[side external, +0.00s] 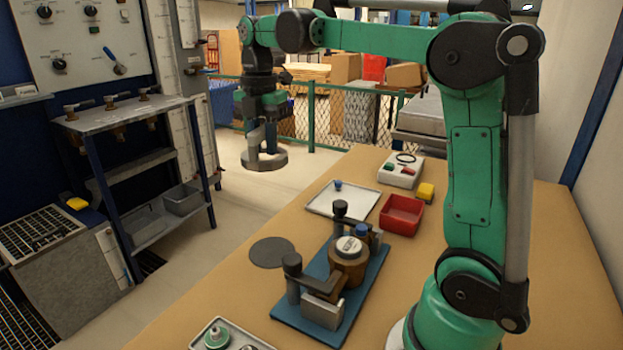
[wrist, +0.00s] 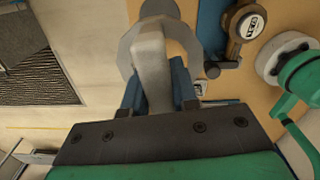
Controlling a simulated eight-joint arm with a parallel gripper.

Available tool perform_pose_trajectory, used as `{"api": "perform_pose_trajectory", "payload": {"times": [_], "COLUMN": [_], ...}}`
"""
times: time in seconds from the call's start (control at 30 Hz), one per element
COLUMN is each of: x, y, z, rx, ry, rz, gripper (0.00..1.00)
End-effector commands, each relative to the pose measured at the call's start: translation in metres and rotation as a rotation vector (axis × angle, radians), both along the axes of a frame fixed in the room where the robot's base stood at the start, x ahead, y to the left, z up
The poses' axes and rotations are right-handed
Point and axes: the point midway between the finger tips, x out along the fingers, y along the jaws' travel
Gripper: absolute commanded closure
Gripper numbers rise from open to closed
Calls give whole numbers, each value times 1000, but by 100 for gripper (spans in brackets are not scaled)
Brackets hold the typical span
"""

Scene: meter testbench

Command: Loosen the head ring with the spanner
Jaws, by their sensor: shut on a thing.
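My gripper (side external: 264,117) is raised in the air, left of and well above the bench, and shut on the spanner. The spanner (side external: 265,161) is grey, with a wide round ring end hanging level at the bottom. In the wrist view its pale handle (wrist: 153,70) stands between my two blue fingers (wrist: 155,88). The meter (side external: 348,262) has a brown body and a white dial, and stands on the blue fixture plate (side external: 369,283). It also shows in the wrist view (wrist: 247,22). The head ring (side external: 349,248) surrounds the dial; its detail is too small to read. The spanner is apart from it.
Dark clamps (side external: 292,262) stand on the plate beside the meter. A round dark mat (side external: 272,252), a white tray (side external: 342,209), a red bin (side external: 402,216), a yellow block (side external: 426,193) and a button box (side external: 400,170) lie around it. A tray with green parts (side external: 200,342) is in front.

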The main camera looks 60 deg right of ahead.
Motion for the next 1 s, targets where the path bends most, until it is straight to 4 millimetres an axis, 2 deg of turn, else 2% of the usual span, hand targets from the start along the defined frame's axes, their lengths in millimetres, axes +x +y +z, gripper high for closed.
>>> {"api": "perform_pose_trajectory", "payload": {"times": [0.17, 0.37, 0.5, 0.6, 0.7, 0.83, 1.0], "x": [-22, -78, -116, -137, -151, -161, -163], "y": [-5, -9, -7, -4, -2, 0, 0], "z": [-3, -20, -38, -51, -62, -69, -71], "rx": [0, 0, 0, 0, 0, 0, 0], "ry": [0, 0, 0, 0, 0, 0, 0], "rz": [76, 284, 433, 520, 585, 622, 519], "gripper": [100, 100, 100, 100, 100, 100, 100]}}
